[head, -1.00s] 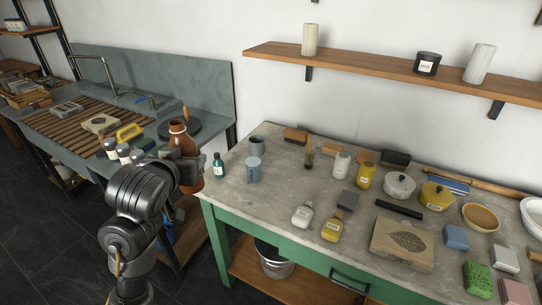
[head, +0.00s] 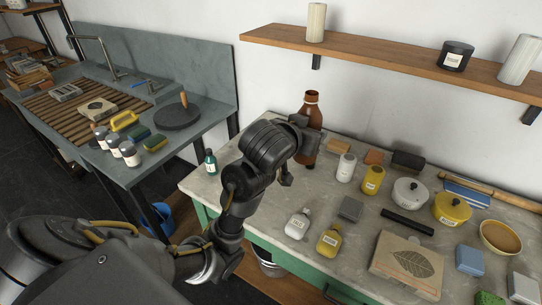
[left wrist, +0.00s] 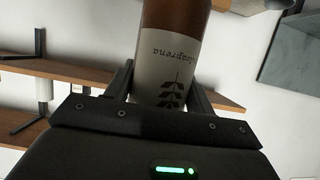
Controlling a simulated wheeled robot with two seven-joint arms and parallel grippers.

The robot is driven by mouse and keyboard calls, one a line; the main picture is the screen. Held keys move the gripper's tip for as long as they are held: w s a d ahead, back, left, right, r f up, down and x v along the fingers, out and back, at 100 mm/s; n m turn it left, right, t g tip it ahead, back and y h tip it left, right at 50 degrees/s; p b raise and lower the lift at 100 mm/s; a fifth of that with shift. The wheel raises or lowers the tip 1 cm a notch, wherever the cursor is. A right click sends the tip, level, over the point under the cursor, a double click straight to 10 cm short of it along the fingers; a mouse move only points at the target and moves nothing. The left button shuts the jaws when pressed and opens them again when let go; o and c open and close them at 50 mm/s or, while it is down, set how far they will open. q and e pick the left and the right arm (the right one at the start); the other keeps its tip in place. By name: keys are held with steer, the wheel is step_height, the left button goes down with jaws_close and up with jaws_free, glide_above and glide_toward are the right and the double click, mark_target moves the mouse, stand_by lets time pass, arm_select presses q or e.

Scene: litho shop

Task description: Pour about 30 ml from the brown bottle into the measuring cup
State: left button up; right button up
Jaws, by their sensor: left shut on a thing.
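The brown bottle (head: 310,118) is upright in the head view, its open neck at the top, over the back left part of the bench. My left gripper (head: 303,140) is shut on it. In the left wrist view the brown bottle (left wrist: 172,25) shows a pale label between the two fingers of my left gripper (left wrist: 160,88). The measuring cup is not visible now; my left arm covers the bench spot where a blue-grey cup stood earlier. My right gripper is not in view.
A small green bottle (head: 210,163) stands at the bench's left end. White (head: 346,166) and yellow (head: 372,180) bottles stand right of the brown bottle. Two more bottles (head: 298,224) (head: 328,241) stand nearer the front. A wooden shelf (head: 400,60) runs above the bench.

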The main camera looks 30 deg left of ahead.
arm_select(q)
steer(key=shift+w+d, duration=0.15)
steer(key=shift+w, duration=0.05)
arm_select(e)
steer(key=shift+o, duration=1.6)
arm_select(q)
steer(key=shift+w+a+r, duration=0.2)
steer(key=shift+w, duration=0.05)
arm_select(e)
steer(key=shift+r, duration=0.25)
arm_select(q)
steer(key=w+a+f+n+y+p, duration=0.15)
steer(key=w+a+p, duration=0.25)
steer(key=a, duration=0.5)
steer(key=w+a+f+y+p, duration=0.1)
steer(key=w+a+f+p, duration=0.1)
steer(key=w+a+p, duration=0.45)
steer(key=s+a+f+n+p, duration=0.1)
steer(key=s+a+f, duration=0.2)
steer(key=a+f, duration=0.5)
steer(key=s+a+f+y+p, duration=0.1)
steer(key=s+a+f, duration=0.3)
steer(key=a+f, duration=0.4)
steer(key=shift+f+n+p, duration=0.35)
steer(key=shift+f+p, duration=0.05)
steer(key=shift+p, duration=0.4)
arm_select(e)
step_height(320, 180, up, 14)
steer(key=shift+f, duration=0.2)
